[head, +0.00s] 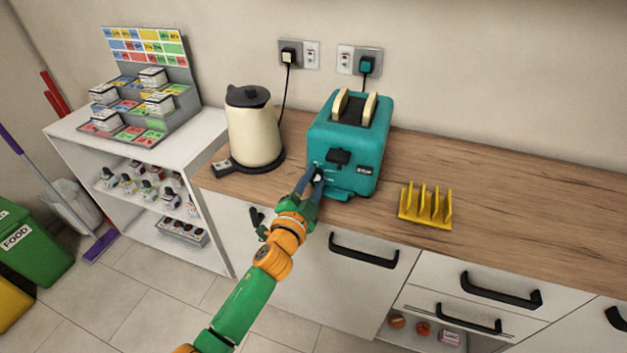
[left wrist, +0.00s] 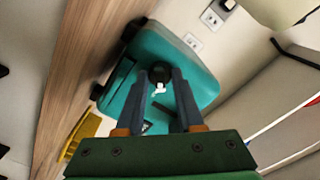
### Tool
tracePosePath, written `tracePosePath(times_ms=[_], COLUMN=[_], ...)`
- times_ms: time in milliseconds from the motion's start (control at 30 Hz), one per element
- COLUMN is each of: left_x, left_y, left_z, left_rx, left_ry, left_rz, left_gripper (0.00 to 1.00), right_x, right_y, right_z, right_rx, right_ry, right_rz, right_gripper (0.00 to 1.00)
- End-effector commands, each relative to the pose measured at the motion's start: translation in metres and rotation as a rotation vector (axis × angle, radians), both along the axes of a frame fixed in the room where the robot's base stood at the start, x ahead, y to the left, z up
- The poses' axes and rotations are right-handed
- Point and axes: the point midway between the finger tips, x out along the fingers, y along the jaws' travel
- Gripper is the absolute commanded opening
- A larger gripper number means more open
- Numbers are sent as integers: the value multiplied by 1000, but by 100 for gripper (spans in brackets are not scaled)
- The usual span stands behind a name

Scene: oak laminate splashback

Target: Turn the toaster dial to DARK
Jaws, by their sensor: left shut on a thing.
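The teal toaster (head: 350,133) stands on the wooden counter, with two pale bread slices (head: 369,109) sticking up from its slots and a black lever (head: 339,157) on its front. My left gripper (head: 317,176) is at the lower left of that front, shut on the dial. In the left wrist view the toaster (left wrist: 200,78) fills the middle, and the fingers of my left gripper (left wrist: 160,80) flank the round black dial (left wrist: 160,70). A white mark shows at the dial's edge. The dial's lettering is too small to read. My right gripper is not in view.
A cream kettle (head: 254,133) stands left of the toaster on its dark base. A yellow toast rack (head: 426,206) stands to the right; the counter (head: 520,215) beyond is clear. White shelves (head: 190,140) stand at the left. Drawer handles (head: 362,251) jut out below the counter.

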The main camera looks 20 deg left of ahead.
Motion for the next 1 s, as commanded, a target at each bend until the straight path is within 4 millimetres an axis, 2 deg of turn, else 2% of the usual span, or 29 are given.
tracePosePath(times_ms=[1000], left_x=[0], left_y=[0], left_z=[-1], left_rx=[946], left_ry=[-30], left_rz=[-1], left_gripper=[0], right_x=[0], right_y=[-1], right_z=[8], right_rx=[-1], right_ry=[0], right_rz=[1], right_gripper=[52])
